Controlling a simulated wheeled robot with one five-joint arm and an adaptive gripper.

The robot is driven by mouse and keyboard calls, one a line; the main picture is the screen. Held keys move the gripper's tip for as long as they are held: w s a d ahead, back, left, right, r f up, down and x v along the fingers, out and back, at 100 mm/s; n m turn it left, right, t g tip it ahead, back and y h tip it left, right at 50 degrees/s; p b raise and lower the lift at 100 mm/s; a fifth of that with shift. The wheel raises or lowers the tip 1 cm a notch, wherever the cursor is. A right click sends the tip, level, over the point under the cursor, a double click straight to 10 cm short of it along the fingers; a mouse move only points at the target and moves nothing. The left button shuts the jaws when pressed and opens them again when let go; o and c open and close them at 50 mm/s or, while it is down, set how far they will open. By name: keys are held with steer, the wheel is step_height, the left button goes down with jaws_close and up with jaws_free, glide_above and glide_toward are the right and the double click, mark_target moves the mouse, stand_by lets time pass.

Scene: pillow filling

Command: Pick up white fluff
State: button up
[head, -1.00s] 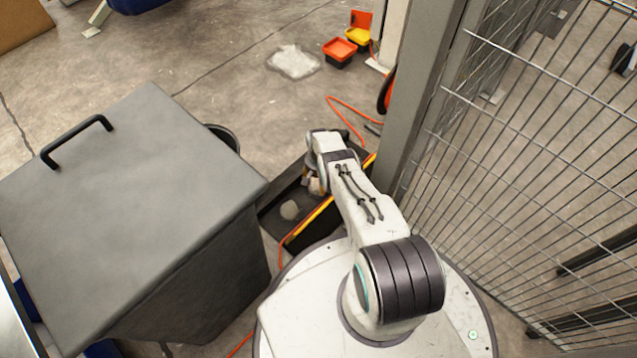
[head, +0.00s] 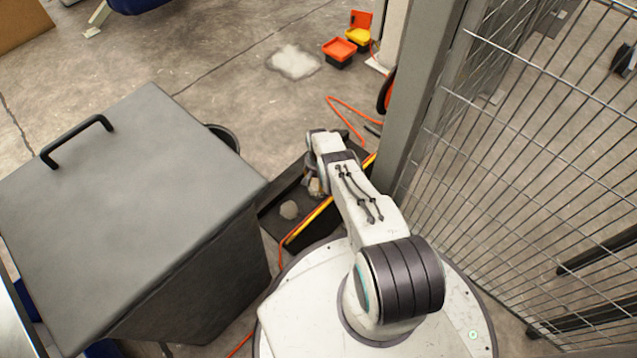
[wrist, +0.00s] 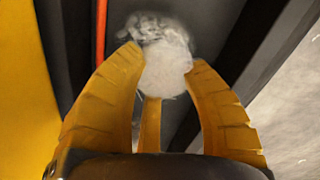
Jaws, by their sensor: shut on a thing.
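A tuft of white fluff (wrist: 165,70) is between the yellow fingers of my gripper (wrist: 166,68) in the wrist view. The fingers touch it from both sides, and wispy strands stick out beyond the tips. In the head view my gripper (head: 314,186) is low over a dark tray (head: 270,215), mostly hidden by my arm. Another small pale tuft (head: 289,209) lies in the tray, left of my gripper. A larger patch of white fluff (head: 294,61) lies on the concrete floor farther back.
A large grey bin (head: 130,190) with a black handle stands at the left. A grey post (head: 420,80) and wire fence (head: 540,150) close off the right. Orange bins (head: 339,49) and an orange cable (head: 347,108) are at the back.

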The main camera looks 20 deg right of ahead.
stand_by(0.5)
steer(key=shift+r+p, duration=4.15)
steer(key=shift+r, duration=0.35)
